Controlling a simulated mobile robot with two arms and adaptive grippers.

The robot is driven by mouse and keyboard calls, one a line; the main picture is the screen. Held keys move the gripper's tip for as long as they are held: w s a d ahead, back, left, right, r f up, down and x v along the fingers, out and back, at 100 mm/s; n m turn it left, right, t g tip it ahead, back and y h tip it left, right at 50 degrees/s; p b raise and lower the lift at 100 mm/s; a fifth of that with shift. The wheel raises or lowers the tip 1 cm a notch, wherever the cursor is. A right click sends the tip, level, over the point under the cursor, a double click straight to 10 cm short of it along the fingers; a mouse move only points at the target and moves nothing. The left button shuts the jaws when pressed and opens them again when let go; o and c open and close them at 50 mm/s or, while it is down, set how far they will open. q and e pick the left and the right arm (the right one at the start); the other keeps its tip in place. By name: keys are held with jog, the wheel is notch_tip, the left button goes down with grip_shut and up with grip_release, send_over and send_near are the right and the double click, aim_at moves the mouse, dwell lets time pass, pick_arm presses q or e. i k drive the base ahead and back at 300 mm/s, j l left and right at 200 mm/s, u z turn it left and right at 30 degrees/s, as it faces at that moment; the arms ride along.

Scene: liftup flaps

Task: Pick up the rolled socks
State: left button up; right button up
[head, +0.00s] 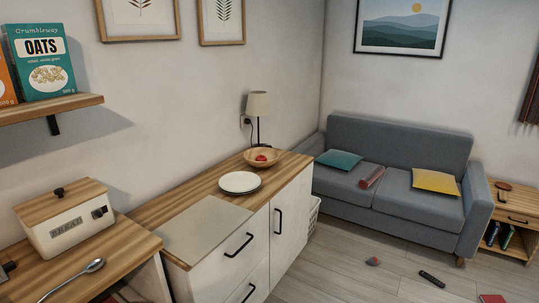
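A small roundish grey and reddish bundle (373,261) lies on the floor in front of the sofa; it looks like the rolled socks, but it is too small to be sure. Nothing covers it. Neither of my grippers shows in the head view.
A grey sofa (400,205) holds a teal cushion (339,159), a yellow cushion (436,181) and a reddish item (372,177). A black remote (432,279) lies on the floor right of the bundle. A white cabinet (289,232) stands left; open floor lies between.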

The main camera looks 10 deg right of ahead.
aim_at(373, 261)
jog(key=i+l, duration=0.3)
jog(key=i+l+u, duration=0.1)
jog(key=i+l, duration=0.2)
jog(key=l, duration=0.25)
jog(key=i+l, duration=0.3)
jog(key=i+l+u, duration=0.1)
jog(key=i+l, duration=0.2)
jog(key=l, duration=0.25)
jog(key=i+l, duration=0.3)
jog(key=l, duration=0.2)
